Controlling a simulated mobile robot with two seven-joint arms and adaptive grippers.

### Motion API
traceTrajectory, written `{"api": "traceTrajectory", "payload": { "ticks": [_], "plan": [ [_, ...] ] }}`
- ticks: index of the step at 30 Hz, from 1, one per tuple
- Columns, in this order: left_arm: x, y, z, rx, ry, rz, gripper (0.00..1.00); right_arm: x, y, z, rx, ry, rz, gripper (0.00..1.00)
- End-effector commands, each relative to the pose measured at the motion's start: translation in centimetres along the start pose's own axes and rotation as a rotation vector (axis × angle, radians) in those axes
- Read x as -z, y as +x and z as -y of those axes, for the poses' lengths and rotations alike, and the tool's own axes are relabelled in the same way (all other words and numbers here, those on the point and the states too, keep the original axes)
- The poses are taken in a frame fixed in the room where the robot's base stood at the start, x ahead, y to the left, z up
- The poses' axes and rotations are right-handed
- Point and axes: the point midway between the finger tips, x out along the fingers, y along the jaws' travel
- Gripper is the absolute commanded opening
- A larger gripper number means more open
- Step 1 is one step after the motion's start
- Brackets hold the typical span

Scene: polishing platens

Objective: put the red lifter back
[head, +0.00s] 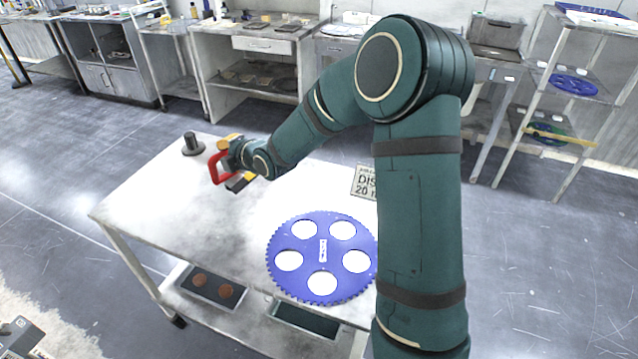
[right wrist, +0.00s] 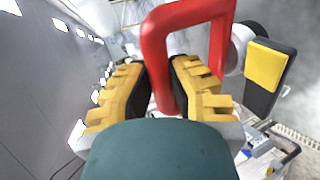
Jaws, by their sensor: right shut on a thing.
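The red lifter (head: 216,168) is a red, squared loop handle, held above the far left part of the white table (head: 170,205). My right gripper (head: 232,161) is shut on it. In the right wrist view the red lifter (right wrist: 160,55) passes between the two yellow-padded fingers of my right gripper (right wrist: 158,72). Its lower end is hidden in the head view. A black post on a round base (head: 193,146) stands on the table just behind and left of the lifter. My left gripper is not in view.
A blue toothed disc (head: 322,223) with several round openings lies at the table's front right. The table's left and middle are bare. Trays sit on the lower shelf. Benches and a rack line the back.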

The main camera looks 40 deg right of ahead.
Motion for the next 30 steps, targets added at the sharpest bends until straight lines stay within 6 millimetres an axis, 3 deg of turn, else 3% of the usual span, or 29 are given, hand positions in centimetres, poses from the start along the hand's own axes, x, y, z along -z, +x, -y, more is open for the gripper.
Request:
{"api": "traceTrajectory", "payload": {
  "ticks": [1,8,18,24,30],
  "plan": [
    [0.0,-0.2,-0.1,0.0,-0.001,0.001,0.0,-1.8,-0.1,-0.4,-0.006,-0.001,0.002,0.0],
    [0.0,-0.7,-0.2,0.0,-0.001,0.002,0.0,-8.4,-0.7,-0.1,0.0,-0.009,-0.017,0.0],
    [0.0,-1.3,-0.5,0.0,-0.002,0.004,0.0,-18.7,-3.8,1.8,0.007,-0.002,0.001,0.0],
    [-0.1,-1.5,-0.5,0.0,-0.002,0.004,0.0,-22.3,-5.5,2.7,0.009,0.006,0.017,0.0],
    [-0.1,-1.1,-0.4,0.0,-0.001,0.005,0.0,-23.4,-5.6,4.1,0.011,0.011,0.022,0.0]
  ]
}}
